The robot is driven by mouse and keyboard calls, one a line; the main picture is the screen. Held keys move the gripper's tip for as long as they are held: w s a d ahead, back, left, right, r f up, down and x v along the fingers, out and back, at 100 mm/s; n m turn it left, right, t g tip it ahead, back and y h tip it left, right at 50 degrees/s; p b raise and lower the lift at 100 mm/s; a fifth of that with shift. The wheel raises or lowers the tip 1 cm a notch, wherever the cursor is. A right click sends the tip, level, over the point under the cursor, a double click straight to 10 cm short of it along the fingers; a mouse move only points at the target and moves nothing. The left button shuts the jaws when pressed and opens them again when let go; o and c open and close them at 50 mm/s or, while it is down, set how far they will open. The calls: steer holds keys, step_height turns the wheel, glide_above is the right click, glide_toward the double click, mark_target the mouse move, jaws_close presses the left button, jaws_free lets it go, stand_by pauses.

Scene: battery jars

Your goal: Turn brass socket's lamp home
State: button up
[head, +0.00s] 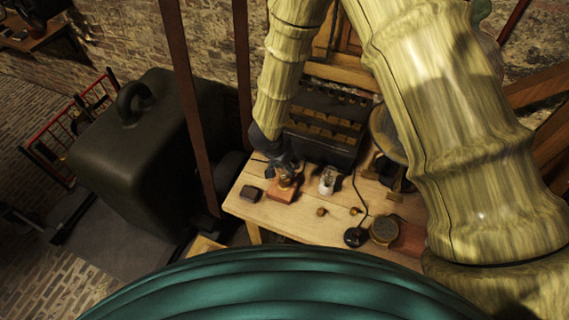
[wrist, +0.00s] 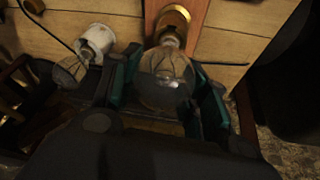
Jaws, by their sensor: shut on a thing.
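The lamp (wrist: 165,78) is a clear glass bulb, seen close in the wrist view with its base toward the brass socket (wrist: 172,20). The brass socket is mounted on a reddish wooden block (head: 283,191) on the bench. My gripper (wrist: 168,92) is shut on the lamp, with one teal-lined finger on each side of the glass. In the head view my gripper (head: 284,170) is over the block and hides most of the lamp. I cannot tell how far the lamp's base sits in the socket.
A white socket (head: 327,180) with another bulb (wrist: 70,71) stands to the block's right in the head view. A small dark box (head: 251,193) lies left of the block. Small brass pieces (head: 321,212), a black round piece with a cable (head: 355,237) and a dark rack (head: 325,125) share the bench.

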steer(key=o, duration=1.2)
steer(key=v, duration=1.2)
steer(key=shift+d, duration=0.1)
